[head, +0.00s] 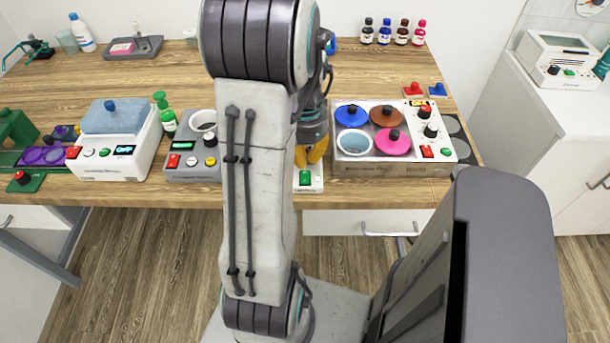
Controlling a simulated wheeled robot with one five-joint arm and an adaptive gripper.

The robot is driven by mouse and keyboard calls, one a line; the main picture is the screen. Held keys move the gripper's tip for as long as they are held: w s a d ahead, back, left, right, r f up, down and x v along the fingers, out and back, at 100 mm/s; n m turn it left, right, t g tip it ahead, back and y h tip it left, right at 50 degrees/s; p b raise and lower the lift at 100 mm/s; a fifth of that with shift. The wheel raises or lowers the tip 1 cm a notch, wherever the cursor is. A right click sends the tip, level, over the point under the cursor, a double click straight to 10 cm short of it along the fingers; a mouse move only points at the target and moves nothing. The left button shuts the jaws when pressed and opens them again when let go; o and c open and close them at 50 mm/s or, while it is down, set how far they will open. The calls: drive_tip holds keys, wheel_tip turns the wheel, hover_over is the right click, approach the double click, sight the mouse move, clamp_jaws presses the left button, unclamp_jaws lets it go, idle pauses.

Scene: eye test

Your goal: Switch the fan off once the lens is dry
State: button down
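My gripper (312,152) has yellow fingertips and points down at the front edge of the table, partly hidden behind my arm. It is just above or behind a small white box with a green switch (306,178); I cannot tell whether they touch. The finger gap is too small to judge. No fan can be made out for sure. Two round purple discs, possibly lenses, lie in a purple holder (43,156) at the far left, beside a green device (17,128) with a green base and red button (22,177). I cannot tell whether any lens is wet or dry.
Bottles (385,32) stand at the back. The table's middle back is fairly clear.

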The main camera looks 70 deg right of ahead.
sight(305, 172)
drive_tip(key=shift+f+b, duration=1.2)
drive_tip(key=shift+f, duration=0.25)
idle(0.7)
drive_tip(key=shift+r, duration=0.15)
drive_tip(key=shift+r+p, duration=2.9)
drive_tip(key=shift+r, duration=0.5)
